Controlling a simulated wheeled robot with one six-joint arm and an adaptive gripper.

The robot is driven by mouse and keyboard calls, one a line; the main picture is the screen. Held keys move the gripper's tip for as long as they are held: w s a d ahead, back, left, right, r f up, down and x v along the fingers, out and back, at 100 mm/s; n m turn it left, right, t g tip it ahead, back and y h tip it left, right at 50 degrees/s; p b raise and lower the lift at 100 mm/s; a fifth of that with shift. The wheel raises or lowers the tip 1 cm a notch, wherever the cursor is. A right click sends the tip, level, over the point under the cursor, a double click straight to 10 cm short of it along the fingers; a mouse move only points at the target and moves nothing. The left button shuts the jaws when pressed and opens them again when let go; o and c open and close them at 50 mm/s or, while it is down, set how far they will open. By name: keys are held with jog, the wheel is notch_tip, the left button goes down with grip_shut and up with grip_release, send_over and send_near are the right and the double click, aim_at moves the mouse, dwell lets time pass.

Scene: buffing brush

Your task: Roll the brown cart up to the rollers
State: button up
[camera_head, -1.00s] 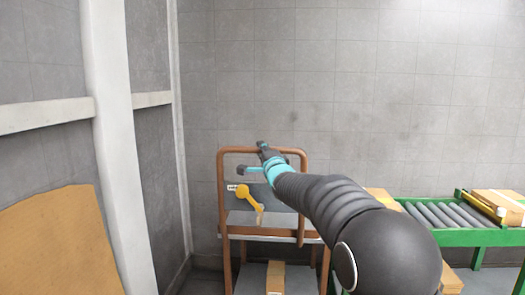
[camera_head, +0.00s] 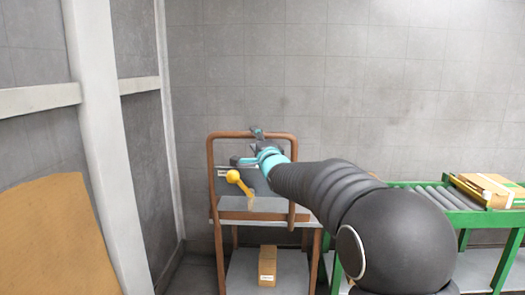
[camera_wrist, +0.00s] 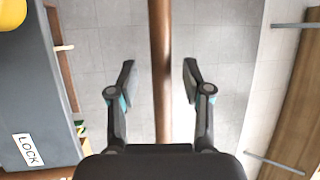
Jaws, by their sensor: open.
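The brown cart (camera_head: 211,190) stands against the wall left of the rollers (camera_head: 440,198), with a gap between. Its raised brown handle bar also shows in the wrist view (camera_wrist: 161,60). My gripper (camera_head: 257,133) is at the top bar of the handle. In the wrist view my gripper (camera_wrist: 159,72) is open, its two fingers on either side of the bar, with a visible gap on each side. My arm hides the cart's right side and the near roller end.
The rollers sit on a green frame (camera_head: 505,216) carrying a cardboard box (camera_head: 492,188). A small box (camera_head: 267,265) lies on the cart's lower shelf. A pale pillar (camera_head: 98,120) and a large brown board (camera_head: 55,235) stand at left.

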jog(key=v, duration=0.8)
jog(key=shift+s, duration=0.15)
jog(key=shift+d, duration=0.1)
notch_tip(320, 180, down, 10)
jog(key=d+n+g+h, duration=0.2)
jog(key=n+g+h, duration=0.1)
jog(key=n, duration=0.2)
jog(key=s+d+f+n+g+h, duration=0.3)
jog(key=s+d+f+n+g, duration=0.15)
jog(key=s+f, duration=0.45)
jog(key=s+d+n+g, duration=0.1)
jog(key=s+d, duration=0.4)
jog(key=s, duration=1.2)
jog(key=s+d+f+n+g+h, duration=0.1)
jog(key=s+d+g, duration=0.3)
jog(key=s, duration=1.3)
jog(key=shift+d+n, duration=0.75)
jog(key=shift+d, duration=0.2)
